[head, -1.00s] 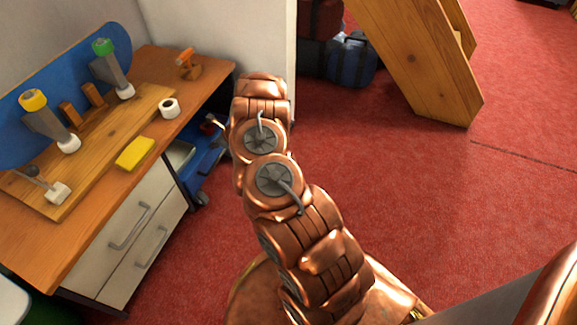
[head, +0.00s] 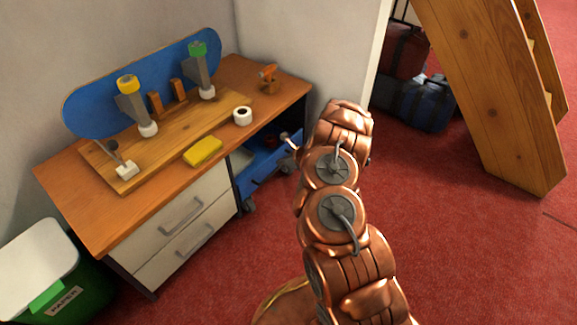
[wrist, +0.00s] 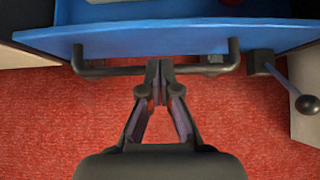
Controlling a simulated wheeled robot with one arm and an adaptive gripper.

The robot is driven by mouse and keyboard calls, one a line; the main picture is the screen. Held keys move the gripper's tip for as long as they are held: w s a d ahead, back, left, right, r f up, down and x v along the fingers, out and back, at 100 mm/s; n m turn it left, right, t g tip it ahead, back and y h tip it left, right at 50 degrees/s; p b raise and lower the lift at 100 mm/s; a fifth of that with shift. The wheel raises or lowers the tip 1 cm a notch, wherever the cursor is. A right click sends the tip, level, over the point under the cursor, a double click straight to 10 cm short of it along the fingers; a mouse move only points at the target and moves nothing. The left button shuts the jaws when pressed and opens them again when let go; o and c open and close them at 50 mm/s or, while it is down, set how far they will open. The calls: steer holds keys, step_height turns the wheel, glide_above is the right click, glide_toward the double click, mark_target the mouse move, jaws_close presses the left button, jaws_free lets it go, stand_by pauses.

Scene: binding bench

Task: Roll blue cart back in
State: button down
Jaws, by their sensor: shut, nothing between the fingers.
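The blue cart (head: 262,172) stands at the open bay under the right part of the bench, its small dark casters on the red carpet. In the wrist view its blue front panel (wrist: 185,38) spans the top, with a dark bar handle (wrist: 105,70) along it. My gripper (wrist: 159,68) is shut and empty, its fingertips at the middle of the handle bar; I cannot tell whether they touch it. A lever with a dark ball knob (wrist: 307,105) juts out at the handle's right. In the head view my arm hides the gripper and part of the cart.
The wooden bench (head: 95,215) has white drawers (head: 180,230) left of the cart. A green paper bin (head: 85,290) stands at the left. Bags (head: 415,100) and a wooden ladder-like frame (head: 495,90) are at the right. Red carpet (head: 450,240) is open right of my arm.

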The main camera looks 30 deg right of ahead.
steer(key=p+v, duration=0.3)
steer(key=v, duration=0.7)
